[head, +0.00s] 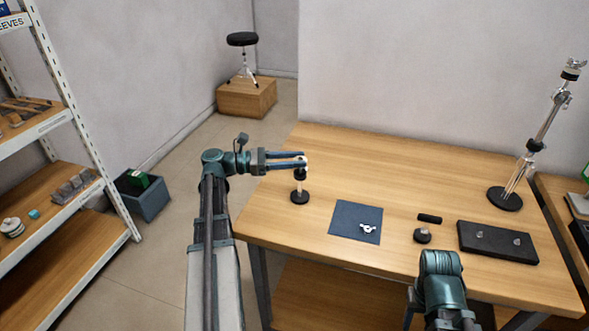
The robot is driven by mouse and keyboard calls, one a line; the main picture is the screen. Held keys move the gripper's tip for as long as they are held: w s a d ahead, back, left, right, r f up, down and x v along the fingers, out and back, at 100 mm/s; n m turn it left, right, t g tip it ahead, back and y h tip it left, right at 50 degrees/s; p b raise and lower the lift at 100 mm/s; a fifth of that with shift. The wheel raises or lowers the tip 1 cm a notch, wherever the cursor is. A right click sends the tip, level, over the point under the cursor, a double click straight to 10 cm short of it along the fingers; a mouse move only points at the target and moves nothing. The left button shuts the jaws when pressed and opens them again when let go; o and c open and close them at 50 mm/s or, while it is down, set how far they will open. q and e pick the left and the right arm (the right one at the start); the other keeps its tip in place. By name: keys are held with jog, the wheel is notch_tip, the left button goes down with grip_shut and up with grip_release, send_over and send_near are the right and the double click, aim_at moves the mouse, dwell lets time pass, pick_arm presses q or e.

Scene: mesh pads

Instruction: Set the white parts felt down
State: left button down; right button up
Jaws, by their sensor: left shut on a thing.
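The wooden table (400,160) is clear at the back. A tall metal stand (505,197), a black tray (480,250) with small parts, a black cylinder (429,218) and a round black piece (422,236) occupy its right side. A shelf (40,215) stands left.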

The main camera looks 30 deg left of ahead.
aim_at(295, 172)
pick_arm(q)
notch_tip(295, 172, down, 4)
jog(key=b, duration=0.3)
jog(key=shift+r, duration=0.4)
jog(key=shift+c, duration=2.2)
grip_release()
jog(key=shift+w, duration=0.1)
jog(key=shift+f, duration=0.25)
jog(key=shift+o, duration=0.2)
jog(key=v, duration=1.4)
jog(key=shift+r, duration=0.2)
